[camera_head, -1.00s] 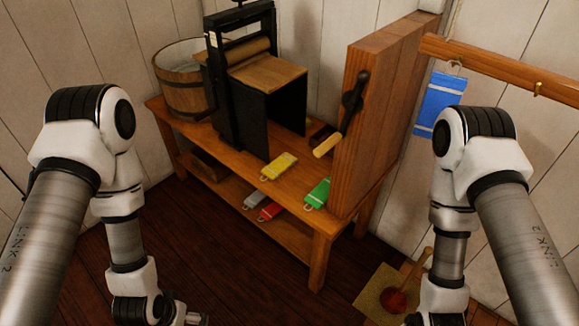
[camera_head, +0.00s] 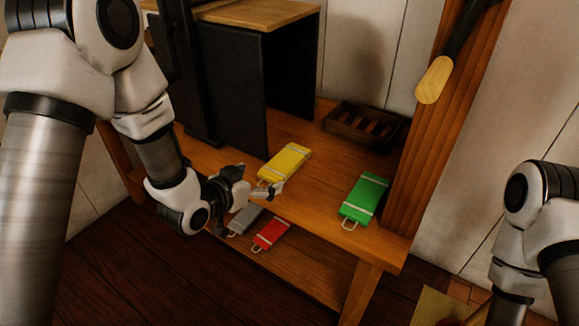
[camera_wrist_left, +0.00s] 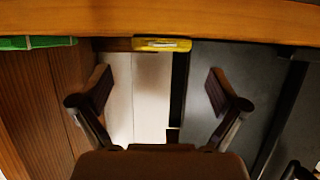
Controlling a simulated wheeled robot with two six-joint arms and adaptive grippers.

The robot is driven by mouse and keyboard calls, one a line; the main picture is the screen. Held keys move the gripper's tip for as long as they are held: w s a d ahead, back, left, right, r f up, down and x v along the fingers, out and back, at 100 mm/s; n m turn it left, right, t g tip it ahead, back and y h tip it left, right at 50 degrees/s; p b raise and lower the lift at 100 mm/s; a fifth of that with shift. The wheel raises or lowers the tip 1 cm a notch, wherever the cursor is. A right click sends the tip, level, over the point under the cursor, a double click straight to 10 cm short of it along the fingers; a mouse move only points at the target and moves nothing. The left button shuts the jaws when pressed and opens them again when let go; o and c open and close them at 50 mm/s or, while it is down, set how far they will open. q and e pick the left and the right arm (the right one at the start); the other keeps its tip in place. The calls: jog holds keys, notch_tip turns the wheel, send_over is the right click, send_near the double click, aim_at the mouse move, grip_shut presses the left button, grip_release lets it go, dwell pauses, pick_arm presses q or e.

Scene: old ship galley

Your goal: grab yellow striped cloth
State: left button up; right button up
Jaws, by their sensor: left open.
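The yellow striped cloth (camera_head: 285,164) is a flat folded pad with pale bands and a small loop at its near end. It lies on the wooden table top near the front edge. In the left wrist view, the yellow cloth (camera_wrist_left: 162,44) shows edge-on at the top, between and beyond the fingers. My left gripper (camera_head: 250,207) is open and empty, just in front of the table edge, near the cloth's loop end. Its spread fingers also show in the left wrist view (camera_wrist_left: 158,88). My right gripper is out of frame; only its arm shows at the right.
A green cloth (camera_head: 364,198) lies to the right on the table top (camera_head: 325,215). A grey cloth (camera_head: 245,220) and a red cloth (camera_head: 271,234) lie on the lower shelf. A slatted wooden tray (camera_head: 364,126) and a black-framed press (camera_head: 232,90) stand behind.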

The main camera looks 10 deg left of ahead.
aim_at(273, 172)
pick_arm(q)
jog(key=x, duration=0.2)
jog(key=b+x, duration=0.1)
jog(key=x, duration=0.2)
jog(key=shift+f+b, duration=0.25)
jog(key=shift+b, duration=0.05)
jog(key=shift+a, duration=0.1)
jog(key=c, duration=1.3)
jog(key=shift+o, duration=0.2)
jog(key=shift+r, duration=0.15)
